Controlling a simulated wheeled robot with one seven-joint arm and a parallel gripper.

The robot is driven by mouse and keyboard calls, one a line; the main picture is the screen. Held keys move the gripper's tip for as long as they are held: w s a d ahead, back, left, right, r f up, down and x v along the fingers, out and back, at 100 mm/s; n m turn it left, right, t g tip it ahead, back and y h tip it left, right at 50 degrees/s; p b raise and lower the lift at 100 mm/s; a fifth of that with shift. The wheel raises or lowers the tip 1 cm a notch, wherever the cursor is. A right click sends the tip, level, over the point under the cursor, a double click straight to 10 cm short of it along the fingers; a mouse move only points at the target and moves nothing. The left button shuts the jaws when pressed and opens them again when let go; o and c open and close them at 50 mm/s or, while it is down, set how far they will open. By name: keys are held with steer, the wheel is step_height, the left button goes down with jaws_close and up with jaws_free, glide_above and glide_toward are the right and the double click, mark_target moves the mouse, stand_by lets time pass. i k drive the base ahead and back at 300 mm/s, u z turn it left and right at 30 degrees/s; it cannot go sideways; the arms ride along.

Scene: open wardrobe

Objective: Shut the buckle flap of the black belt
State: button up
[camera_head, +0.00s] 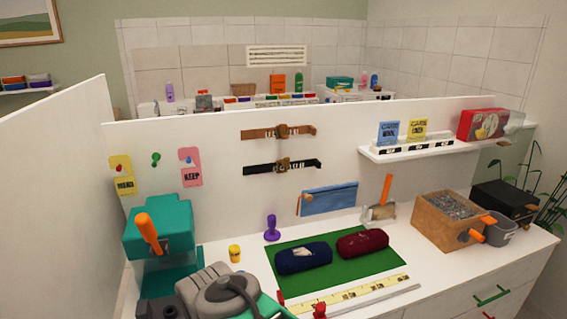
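The black belt (257,169) is mounted level on the white upright panel, below a similar brown belt (258,134). A brownish buckle piece (284,165) sits near the middle of the black belt, with pale marks beside it. The buckle is too small in the head view to tell whether its flap is open or shut. My gripper's fingers cannot be made out in this view, and nothing is seen touching the black belt.
Below the belts are a blue zip pouch (329,199), a purple stamp-like object (271,228) and a green mat (262,262) with two rolled cloths. A teal machine (158,228) with an orange lever stands left. A shelf (425,146) juts out right.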

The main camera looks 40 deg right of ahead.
mark_target(285, 162)
steer(key=u, duration=0.05)
steer(key=k, duration=0.3)
steer(key=z, duration=0.8)
